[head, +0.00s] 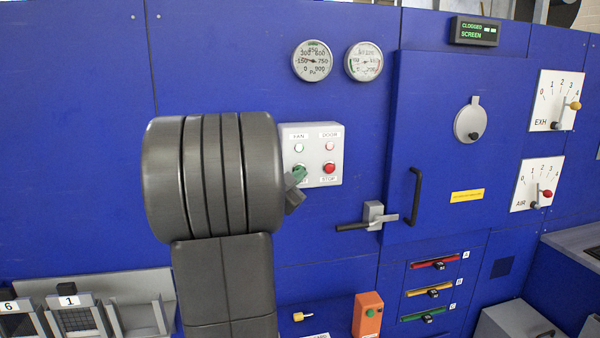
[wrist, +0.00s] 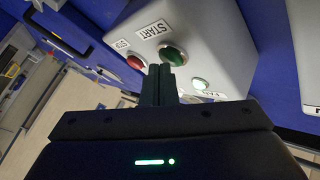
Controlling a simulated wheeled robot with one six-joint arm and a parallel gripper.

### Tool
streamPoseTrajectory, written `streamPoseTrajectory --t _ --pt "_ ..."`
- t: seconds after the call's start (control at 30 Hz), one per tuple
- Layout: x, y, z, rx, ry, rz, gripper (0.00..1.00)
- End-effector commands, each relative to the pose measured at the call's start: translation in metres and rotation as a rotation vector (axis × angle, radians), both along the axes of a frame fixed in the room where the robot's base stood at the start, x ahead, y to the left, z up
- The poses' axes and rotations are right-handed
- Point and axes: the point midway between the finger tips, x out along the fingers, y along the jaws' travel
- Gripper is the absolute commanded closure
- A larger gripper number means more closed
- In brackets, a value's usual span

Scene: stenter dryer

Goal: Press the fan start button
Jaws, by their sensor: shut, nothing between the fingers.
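The grey control box (head: 313,135) is mounted on the blue panel, with FAN and DOOR labels at its top. In the wrist view, the green round button (wrist: 175,52) sits beside a START label (wrist: 152,30). The red STOP button (head: 329,168) is to its right in the head view and also shows in the wrist view (wrist: 136,63). My gripper (head: 297,177) is shut and empty, its fingertips (wrist: 159,72) at the green button's lower edge. Whether they touch it I cannot tell. In the head view the fingers largely hide the green button.
A pale green lamp (wrist: 200,84) and a reddish door lamp (head: 329,146) sit on the box. Two gauges (head: 312,61) are above. A door handle (head: 415,197) and a grey latch (head: 374,214) project at right. An orange box (head: 367,315) is below.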

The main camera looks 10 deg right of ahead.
Motion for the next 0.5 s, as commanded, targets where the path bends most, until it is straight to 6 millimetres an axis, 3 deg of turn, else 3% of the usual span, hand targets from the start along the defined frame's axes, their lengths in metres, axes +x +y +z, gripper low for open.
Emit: streamPoseTrajectory --t 0.23,0.5 --pt "-0.013 0.0 -0.001 0.0 0.001 0.001 1.0" --pt "-0.014 0.0 0.0 0.0 0.0 0.0 1.0"
